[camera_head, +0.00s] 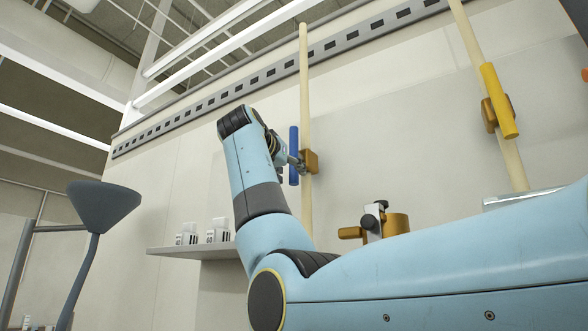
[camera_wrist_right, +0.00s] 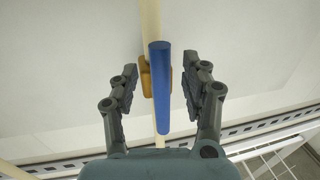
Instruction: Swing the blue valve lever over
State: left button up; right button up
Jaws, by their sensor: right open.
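The blue valve lever (camera_head: 294,155) stands upright along a cream vertical pipe (camera_head: 304,90), on a brass valve body (camera_head: 310,161). In the right wrist view the blue lever (camera_wrist_right: 161,88) lies between the two open fingers of my right gripper (camera_wrist_right: 160,82), with a gap on each side. The brass body (camera_wrist_right: 146,76) shows behind it. In the head view my right gripper (camera_head: 289,165) is at the lever's lower part, partly hidden behind my arm. My left gripper is in neither view.
A yellow lever (camera_head: 499,100) on another pipe is at the upper right. A brass fitting (camera_head: 395,224) sits lower right of the blue lever. A shelf (camera_head: 190,250) with small white boxes (camera_head: 217,231) is at the left, and a grey funnel-shaped thing (camera_head: 104,206) stands further left.

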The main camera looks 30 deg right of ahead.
aim_at(291, 177)
jog(key=shift+p+x, duration=0.65)
jog(key=shift+x, duration=1.2)
grip_shut()
jog(key=shift+w+d+f, duration=0.25)
jog(key=shift+w+f, duration=0.05)
jog(key=shift+f, duration=0.1)
